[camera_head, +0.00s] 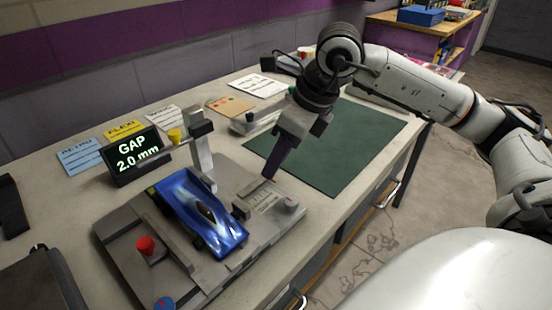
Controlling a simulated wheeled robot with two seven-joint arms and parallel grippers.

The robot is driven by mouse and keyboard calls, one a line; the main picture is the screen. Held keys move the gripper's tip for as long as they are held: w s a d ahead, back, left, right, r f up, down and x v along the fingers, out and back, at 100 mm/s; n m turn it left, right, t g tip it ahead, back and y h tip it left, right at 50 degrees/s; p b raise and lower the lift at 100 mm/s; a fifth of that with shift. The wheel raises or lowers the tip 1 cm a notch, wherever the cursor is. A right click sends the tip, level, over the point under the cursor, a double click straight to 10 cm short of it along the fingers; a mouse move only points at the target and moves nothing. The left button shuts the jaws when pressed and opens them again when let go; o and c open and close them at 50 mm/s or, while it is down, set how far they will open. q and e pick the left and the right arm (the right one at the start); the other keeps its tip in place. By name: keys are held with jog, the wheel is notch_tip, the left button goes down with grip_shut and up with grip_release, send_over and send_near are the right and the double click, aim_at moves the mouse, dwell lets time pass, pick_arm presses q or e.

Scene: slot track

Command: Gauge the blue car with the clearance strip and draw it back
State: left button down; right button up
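The blue car (200,214) sits on a grey gauge fixture (125,225), its nose toward the front right. A grey post (200,150) with a dark head stands close behind the car. A black display (131,160) reads "GAP 2.0 mm". My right gripper (272,172) points down over the back right of the fixture, right of the car and apart from it. Its dark fingers show nearly edge-on, so whether they are open or hold something is unclear. I cannot pick out the clearance strip with certainty. My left gripper is not in view.
A red button (146,246) and a blue knob (164,303) sit on the fixture's left side. A green mat (345,150) lies clear at the right. Labelled cards (80,155) lie at the back left. Dark objects (40,285) stand at the left edge.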

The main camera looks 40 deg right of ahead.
jog(key=shift+a, duration=0.1)
jog(key=p+v, duration=0.1)
jog(key=v, duration=0.9)
jog(key=shift+s+r, duration=0.1)
jog(key=shift+s, duration=0.05)
dwell(0.3)
